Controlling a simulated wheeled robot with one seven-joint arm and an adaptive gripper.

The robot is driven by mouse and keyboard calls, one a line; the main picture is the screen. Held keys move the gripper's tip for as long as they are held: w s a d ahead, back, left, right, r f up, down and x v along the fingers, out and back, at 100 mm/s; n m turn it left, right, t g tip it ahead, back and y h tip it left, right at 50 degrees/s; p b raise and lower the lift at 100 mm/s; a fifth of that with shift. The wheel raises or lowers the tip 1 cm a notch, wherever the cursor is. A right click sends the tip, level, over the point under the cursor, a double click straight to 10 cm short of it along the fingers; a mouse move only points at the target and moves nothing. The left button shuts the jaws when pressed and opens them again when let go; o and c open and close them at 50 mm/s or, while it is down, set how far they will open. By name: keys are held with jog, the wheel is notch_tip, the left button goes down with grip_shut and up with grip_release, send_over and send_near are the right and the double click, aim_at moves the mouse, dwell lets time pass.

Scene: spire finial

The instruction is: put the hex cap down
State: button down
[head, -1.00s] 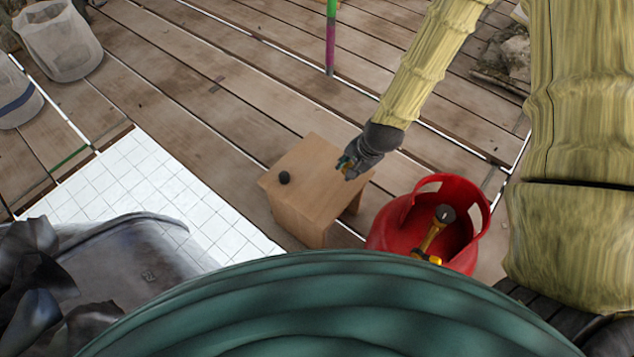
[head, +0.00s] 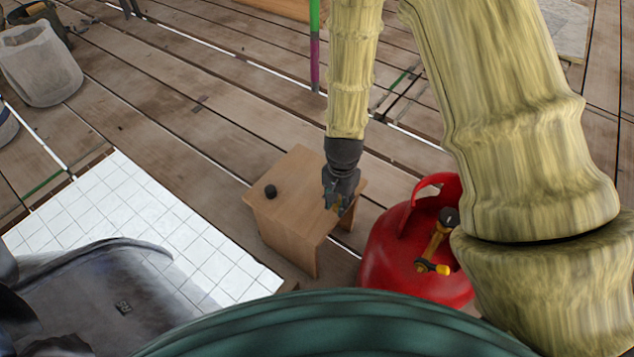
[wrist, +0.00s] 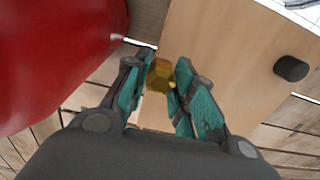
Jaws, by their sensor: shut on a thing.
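The hex cap (wrist: 159,78) is a small brass-yellow piece, seen between the teal-padded fingertips in the wrist view. My gripper (wrist: 164,82) is shut on it. In the head view my gripper (head: 340,200) points down at the right edge of a small wooden stool (head: 296,195), and the cap is mostly hidden by the fingers. In the wrist view the cap appears against the stool's edge. I cannot tell whether it touches the wood.
A small black round piece (head: 270,191) sits on the stool's left part; the top between is bare. A red gas cylinder (head: 385,250) with a brass valve (head: 437,240) stands close on the right. A green and purple pole (head: 315,60) stands behind. White tiles (head: 130,215) lie left.

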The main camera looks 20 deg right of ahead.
jog(key=w+b, duration=0.1)
jog(key=w, duration=0.3)
jog(key=w+f+b, duration=0.1)
jog(key=w, duration=0.3)
jog(key=w+b, duration=0.1)
jog(key=w, duration=0.3)
jog(key=shift+w+a+f, duration=0.15)
jog(key=shift+w+a, duration=0.1)
jog(key=shift+a, duration=0.15)
jog(key=shift+f+b, duration=1.3)
jog(key=shift+f, duration=0.5)
jog(key=shift+r, duration=0.1)
jog(key=c, duration=1.2)
grip_release()
notch_tip(320, 180, up, 12)
jog(key=p, duration=0.5)
